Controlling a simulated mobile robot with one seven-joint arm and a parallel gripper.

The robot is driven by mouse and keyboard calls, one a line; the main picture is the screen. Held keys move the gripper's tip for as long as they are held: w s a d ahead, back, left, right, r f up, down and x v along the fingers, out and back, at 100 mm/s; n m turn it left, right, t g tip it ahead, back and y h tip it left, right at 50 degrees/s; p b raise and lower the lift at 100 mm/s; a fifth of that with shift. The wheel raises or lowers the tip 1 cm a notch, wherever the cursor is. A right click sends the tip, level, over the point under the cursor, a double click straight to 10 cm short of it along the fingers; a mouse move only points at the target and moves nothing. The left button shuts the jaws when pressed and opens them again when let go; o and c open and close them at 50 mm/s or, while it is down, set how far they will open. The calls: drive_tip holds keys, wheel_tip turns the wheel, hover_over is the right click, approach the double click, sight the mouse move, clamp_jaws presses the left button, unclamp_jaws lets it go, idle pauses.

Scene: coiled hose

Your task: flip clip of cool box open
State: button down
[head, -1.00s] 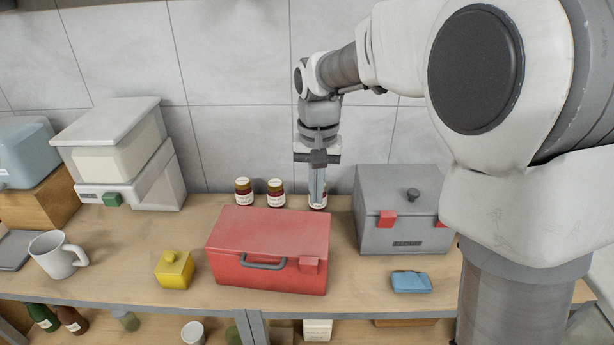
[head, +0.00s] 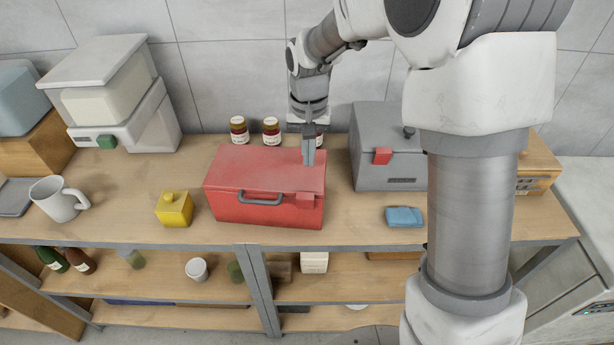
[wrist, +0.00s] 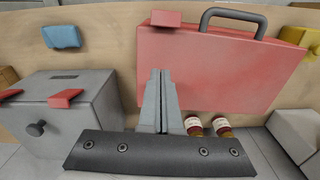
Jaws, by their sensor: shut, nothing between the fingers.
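The red cool box (head: 262,178) stands on the wooden workbench, with a grey handle (head: 260,198) on its front. Its red clip (head: 306,200) is at the front right and lies against the front; it also shows at the top of the wrist view (wrist: 166,18). My gripper (head: 308,158) is shut and empty, pointing down over the right part of the lid. In the wrist view my gripper's fingers (wrist: 160,80) are together in front of the lid, short of the clip. I cannot tell whether the fingertips touch the lid.
A grey box (head: 385,150) with red clips stands to the right. A blue sponge-like block (head: 404,217) lies in front of it. Jars (head: 239,130) stand behind the cool box. A yellow box (head: 174,209) and a mug (head: 58,199) are to the left.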

sight(307, 190)
wheel_tip(307, 190, down, 2)
drive_tip(key=shift+f, duration=0.15)
drive_tip(key=shift+s+a+f+p, duration=0.1)
drive_tip(key=shift+s+f, duration=0.05)
drive_tip(key=shift+s, duration=0.5)
drive_tip(key=shift+s+a+f+p, duration=0.1)
drive_tip(key=shift+s+f+p, duration=0.1)
drive_tip(key=shift+s, duration=0.4)
drive_tip(key=shift+s+a+f+p, duration=0.1)
drive_tip(key=shift+s+f, duration=0.05)
drive_tip(key=shift+s, duration=0.5)
drive_tip(key=shift+f+b, duration=0.1)
drive_tip(key=shift+b, duration=0.35)
drive_tip(key=shift+s, duration=0.1)
drive_tip(key=shift+s+t, duration=0.1)
drive_tip(key=shift+t, duration=0.2)
drive_tip(key=shift+b, duration=0.3)
